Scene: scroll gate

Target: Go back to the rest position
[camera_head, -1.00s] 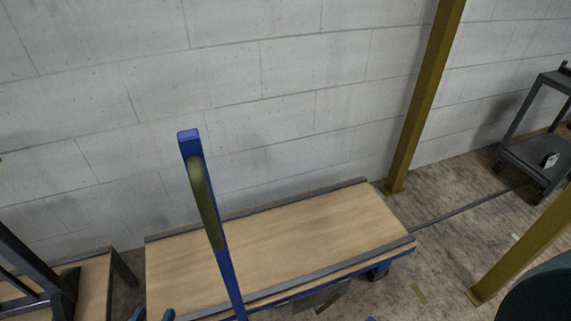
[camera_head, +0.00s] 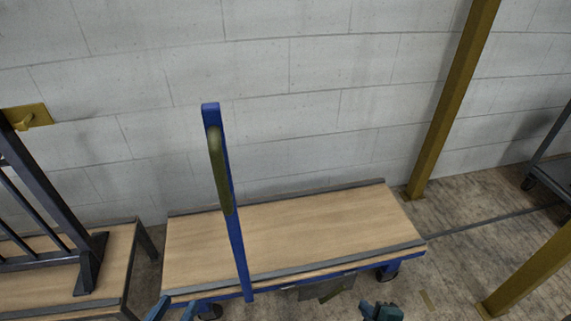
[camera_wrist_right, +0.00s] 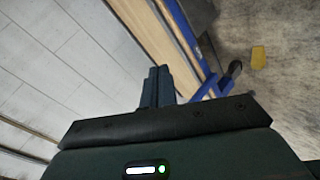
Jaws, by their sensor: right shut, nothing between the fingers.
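My left gripper (camera_head: 175,309) shows at the bottom edge of the head view, in front of the near left corner of a flat cart. Its two blue fingertips stand apart with nothing seen between them. My right gripper (camera_head: 382,310) shows at the bottom edge, right of centre, over the floor in front of the cart's right end. In the right wrist view its fingers (camera_wrist_right: 157,86) are together and empty. Most of both arms is out of view.
The cart (camera_head: 300,228) has a wooden deck and an upright blue handle (camera_head: 228,200). A wooden bench (camera_head: 120,270) with a dark metal gate (camera_head: 60,220) stands left. A yellow post (camera_head: 450,100) and a grey trolley (camera_head: 552,165) are right. A block wall closes the back.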

